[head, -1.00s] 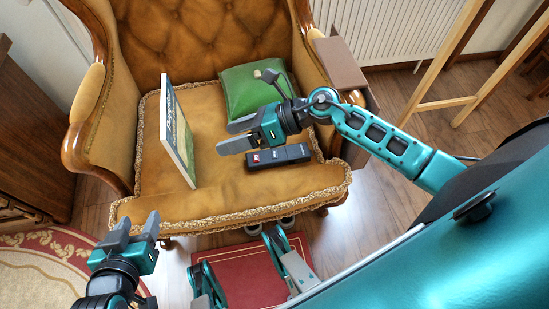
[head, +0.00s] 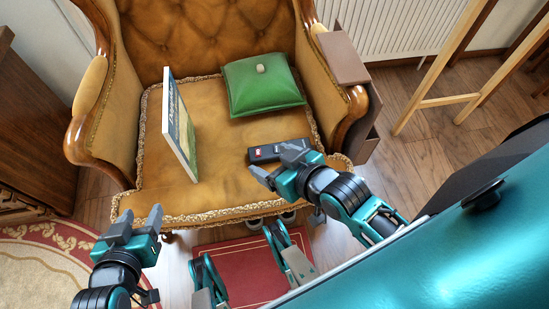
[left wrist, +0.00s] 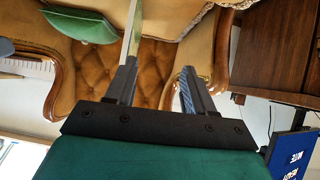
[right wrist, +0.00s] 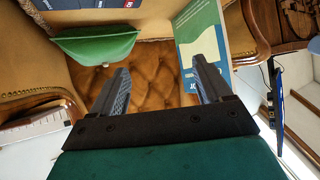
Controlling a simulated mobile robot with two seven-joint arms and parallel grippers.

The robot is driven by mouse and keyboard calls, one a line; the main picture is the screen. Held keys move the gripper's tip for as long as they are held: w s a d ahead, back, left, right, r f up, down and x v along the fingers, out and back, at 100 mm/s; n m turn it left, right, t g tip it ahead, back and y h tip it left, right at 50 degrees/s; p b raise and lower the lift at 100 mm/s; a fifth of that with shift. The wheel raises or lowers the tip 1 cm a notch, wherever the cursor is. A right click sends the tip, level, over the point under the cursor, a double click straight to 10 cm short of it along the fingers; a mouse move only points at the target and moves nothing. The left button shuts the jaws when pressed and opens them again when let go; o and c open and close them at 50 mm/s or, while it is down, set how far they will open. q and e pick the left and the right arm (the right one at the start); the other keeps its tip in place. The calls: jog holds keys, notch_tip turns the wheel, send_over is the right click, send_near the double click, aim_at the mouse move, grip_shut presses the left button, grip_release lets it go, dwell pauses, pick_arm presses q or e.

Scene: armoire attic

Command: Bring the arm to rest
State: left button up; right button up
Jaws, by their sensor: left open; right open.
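My right gripper (head: 272,166) is open and empty, low over the front right of the armchair seat in the head view. My left gripper (head: 138,220) is open and empty, in front of the chair's front left edge. In the left wrist view, my left fingers (left wrist: 157,88) have nothing between them. In the right wrist view, my right fingers (right wrist: 160,85) are also apart and empty.
The tan armchair (head: 215,195) holds a green cushion (head: 250,95) with a small round knob, and an upright book (head: 180,125). A brown box-like piece (head: 342,58) sits by its right arm. A wooden easel-like frame (head: 435,75) stands right.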

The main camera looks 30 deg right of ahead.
pick_arm(q)
jog(key=shift+r, duration=0.1)
jog(key=s+a+r+y+p, duration=0.1)
jog(key=a+r+p, duration=0.2)
jog(key=r+p, duration=0.9)
jog(key=shift+s+a+r+p, duration=0.2)
jog(key=shift+s+a+p, duration=0.15)
jog(key=shift+p, duration=2.65)
pick_arm(e)
jog(key=s+d+r+h, duration=0.1)
jog(key=d+r, duration=0.2)
jog(key=r, duration=0.9)
jog(key=shift+s+d+r, duration=0.25)
jog(key=shift+s+r, duration=0.1)
